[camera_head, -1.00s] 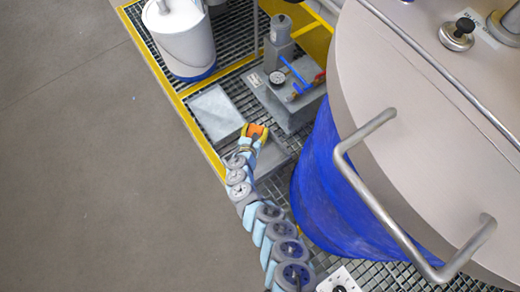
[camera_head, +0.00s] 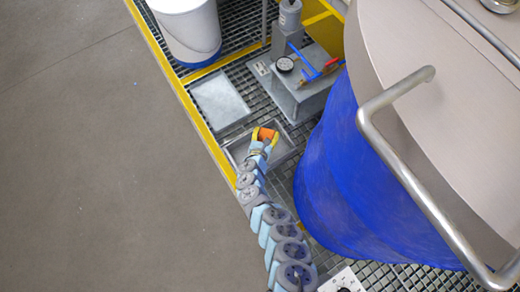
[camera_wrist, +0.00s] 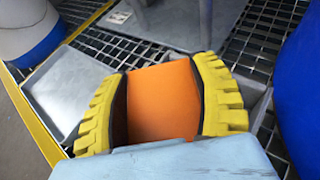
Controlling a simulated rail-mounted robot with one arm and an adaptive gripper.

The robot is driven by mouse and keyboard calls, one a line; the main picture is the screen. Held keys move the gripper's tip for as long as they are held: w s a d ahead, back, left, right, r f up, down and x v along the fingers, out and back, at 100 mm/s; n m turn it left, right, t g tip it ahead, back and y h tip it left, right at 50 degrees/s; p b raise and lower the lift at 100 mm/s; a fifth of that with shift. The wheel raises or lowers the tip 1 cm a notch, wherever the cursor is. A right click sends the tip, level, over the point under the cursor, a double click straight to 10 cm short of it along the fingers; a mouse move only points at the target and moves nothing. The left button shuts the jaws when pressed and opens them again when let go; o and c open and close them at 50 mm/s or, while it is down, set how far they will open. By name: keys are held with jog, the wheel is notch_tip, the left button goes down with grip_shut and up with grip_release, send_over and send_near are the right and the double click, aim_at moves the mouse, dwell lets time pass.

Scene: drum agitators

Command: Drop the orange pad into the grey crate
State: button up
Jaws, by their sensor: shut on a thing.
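The orange pad (camera_head: 266,135) is held in my gripper (camera_head: 265,134). In the wrist view the pad (camera_wrist: 163,101) stands between the two yellow ribbed fingers, which press on its sides. The grey crate (camera_head: 283,152) is an open, shallow box on the grating. My gripper and the pad are over it in the head view, near its far side. The wrist view shows part of the crate (camera_wrist: 256,93) behind and right of the pad. My gripper and arm hide much of its inside. I cannot tell the height of the pad above the crate.
A flat grey panel or tray (camera_head: 220,101) lies beyond the crate. A grey pump base (camera_head: 300,98) with a gauge and blue and red handles stands behind right. A large blue drum (camera_head: 335,195) with a metal handrail (camera_head: 415,180) is close on the right. A white bucket (camera_head: 188,28) stands at the back.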

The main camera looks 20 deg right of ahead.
jog(key=shift+f, duration=0.5)
jog(key=o, duration=1.3)
jog(key=shift+r, duration=0.1)
jog(key=shift+v, duration=6)
